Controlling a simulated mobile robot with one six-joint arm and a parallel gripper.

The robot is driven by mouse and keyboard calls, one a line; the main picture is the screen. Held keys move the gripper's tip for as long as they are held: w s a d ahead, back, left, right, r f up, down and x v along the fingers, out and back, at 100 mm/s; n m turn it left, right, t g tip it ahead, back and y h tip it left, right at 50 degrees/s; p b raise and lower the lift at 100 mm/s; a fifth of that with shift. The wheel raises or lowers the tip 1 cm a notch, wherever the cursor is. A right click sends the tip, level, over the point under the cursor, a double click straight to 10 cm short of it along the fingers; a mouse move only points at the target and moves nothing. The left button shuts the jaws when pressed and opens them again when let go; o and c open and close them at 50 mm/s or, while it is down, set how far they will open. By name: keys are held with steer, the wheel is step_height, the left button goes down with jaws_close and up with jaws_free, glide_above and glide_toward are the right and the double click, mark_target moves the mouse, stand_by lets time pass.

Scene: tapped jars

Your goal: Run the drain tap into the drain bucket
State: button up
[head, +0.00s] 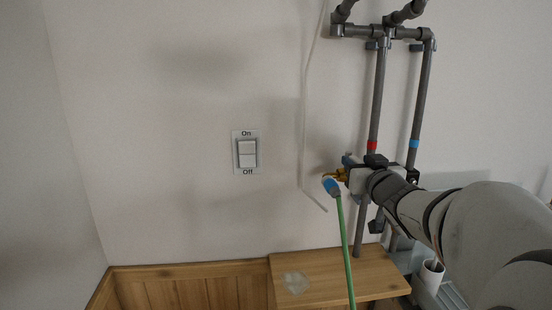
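A brass fitting (342,175) with a blue-and-white end piece (331,186) shows at the centre right. A green hose (346,250) hangs from that end piece and runs down out of the frame. I cannot tell whether this is the drain tap. My gripper (356,176) is at the end of my arm, right behind the brass fitting and close to the pipes. Its fingers are not clear, so I cannot tell whether it grips or touches anything. No drain bucket can be made out for certain.
Two grey pipes, one with a red band (372,146) and one with a blue band (414,144), run down the wall. A wooden shelf (330,277) lies below, with a pale patch. A white cup-like container (431,274) stands lower right. An On/Off switch (247,152) is left.

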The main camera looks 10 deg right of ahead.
steer(key=shift+w, duration=0.6)
jaws_close()
